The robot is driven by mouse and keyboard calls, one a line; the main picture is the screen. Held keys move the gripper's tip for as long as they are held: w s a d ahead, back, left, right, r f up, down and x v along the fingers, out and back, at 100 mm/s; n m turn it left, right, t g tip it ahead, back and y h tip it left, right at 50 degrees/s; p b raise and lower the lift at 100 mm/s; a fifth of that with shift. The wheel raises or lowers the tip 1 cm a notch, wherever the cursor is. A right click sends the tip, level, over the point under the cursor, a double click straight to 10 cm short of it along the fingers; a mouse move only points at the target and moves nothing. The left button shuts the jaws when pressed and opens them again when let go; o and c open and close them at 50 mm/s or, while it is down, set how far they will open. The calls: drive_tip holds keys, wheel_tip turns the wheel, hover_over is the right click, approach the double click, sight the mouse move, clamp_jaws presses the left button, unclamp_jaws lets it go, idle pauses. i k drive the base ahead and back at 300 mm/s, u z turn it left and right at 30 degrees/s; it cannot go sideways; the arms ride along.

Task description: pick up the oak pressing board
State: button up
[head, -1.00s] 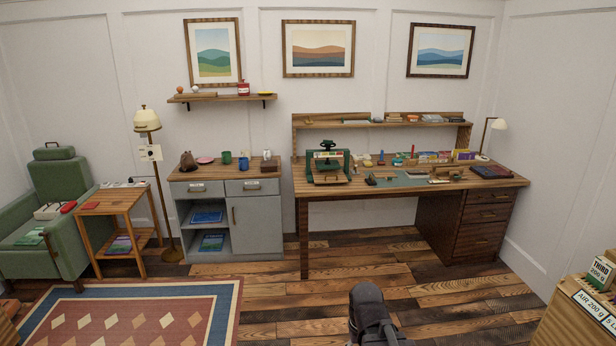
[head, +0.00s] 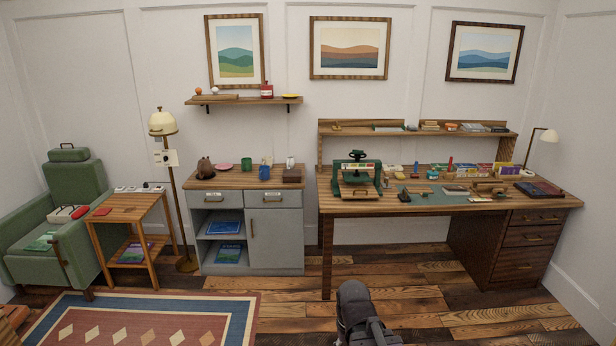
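I cannot say for certain which piece is the oak pressing board. A small green press (head: 376,182) stands at the left end of the long wooden desk, with light brown wood (head: 357,193) low at its front that may be a board. A flat brown wooden piece (head: 213,97) also lies on the wall shelf, and small wooden pieces lie on the desk around a green mat. A dark part of my arm shows at the bottom centre. My gripper's fingers are not visible, and nothing held is seen.
The wooden desk (head: 335,205) stands against the back wall, right of a grey cabinet (head: 277,236). A floor lamp (head: 163,124), side table (head: 131,209) and green armchair (head: 78,186) are at the left. The plank floor before the desk is clear; a patterned rug (head: 160,325) lies front left.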

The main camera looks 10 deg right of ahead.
sight(425, 191)
drive_tip(key=i, duration=1.55)
drive_tip(key=z, duration=0.35)
drive_tip(key=i, duration=0.75)
drive_tip(key=z, duration=0.6)
drive_tip(key=i, duration=1.2)
drive_tip(key=z, duration=0.45)
